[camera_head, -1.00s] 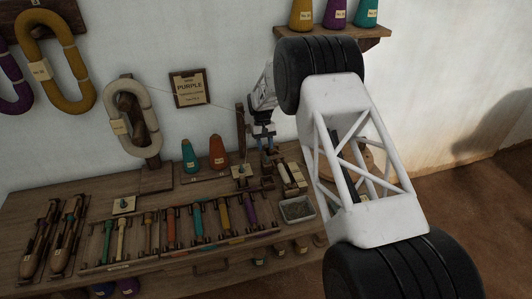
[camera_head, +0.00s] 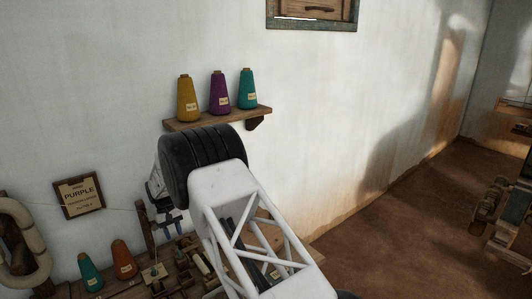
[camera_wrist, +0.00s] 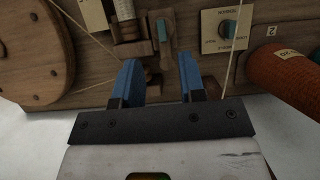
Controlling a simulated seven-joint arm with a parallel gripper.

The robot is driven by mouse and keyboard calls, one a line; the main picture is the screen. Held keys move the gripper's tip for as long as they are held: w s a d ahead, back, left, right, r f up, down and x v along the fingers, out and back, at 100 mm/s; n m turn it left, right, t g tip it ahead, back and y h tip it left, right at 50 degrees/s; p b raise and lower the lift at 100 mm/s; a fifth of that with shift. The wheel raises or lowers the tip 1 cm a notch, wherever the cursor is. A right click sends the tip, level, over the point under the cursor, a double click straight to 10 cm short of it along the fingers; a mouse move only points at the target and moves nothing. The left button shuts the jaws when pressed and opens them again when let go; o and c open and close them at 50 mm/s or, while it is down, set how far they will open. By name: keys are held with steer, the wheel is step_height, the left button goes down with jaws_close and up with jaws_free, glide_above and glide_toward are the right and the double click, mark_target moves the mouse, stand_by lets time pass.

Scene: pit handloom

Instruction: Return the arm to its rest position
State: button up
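My gripper (camera_wrist: 158,85) shows in the wrist view with its two blue fingers apart and nothing held between them. Wooden parts of the bench device lie beyond the fingertips. In the head view my gripper (camera_head: 172,220) hangs over the back of the wooden bench, just right of a wooden post (camera_head: 146,226). My white lattice arm covers much of the bench's right part.
A wall shelf (camera_head: 215,119) with yellow, purple (camera_head: 220,94) and teal cones is close behind my arm. Teal and orange cones (camera_head: 123,260) stand on the bench beneath a PURPLE sign (camera_head: 79,195). Floor (camera_head: 420,215) to the right is clear; wooden equipment (camera_head: 505,215) stands at far right.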

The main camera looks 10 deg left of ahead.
steer(key=d+r+m+y, duration=0.2)
steer(key=d+r, duration=1.6)
steer(key=d, duration=0.1)
steer(key=s+d+r+m+t, duration=0.1)
steer(key=s+d+r, duration=0.5)
steer(key=d, duration=0.5)
steer(key=s+d+r+m+t, duration=0.1)
steer(key=s+d+r+m, duration=0.15)
steer(key=d+r, duration=0.65)
steer(key=s+d+r+m+t+y, duration=0.1)
steer(key=s+d+r, duration=0.1)
steer(key=s+d, duration=0.65)
steer(key=s+d+r+m+t, duration=0.1)
steer(key=s+d+r, duration=0.1)
steer(key=s+d, duration=0.65)
steer(key=s+d+f+m, duration=0.1)
steer(key=s+d, duration=0.3)
steer(key=s, duration=0.6)
steer(key=s+d+f+m+t, duration=0.1)
steer(key=s+d+f, duration=0.2)
steer(key=s, duration=0.7)
steer(key=shift+d+t, duration=0.3)
steer(key=shift+d, duration=0.85)
steer(key=shift+f, duration=0.1)
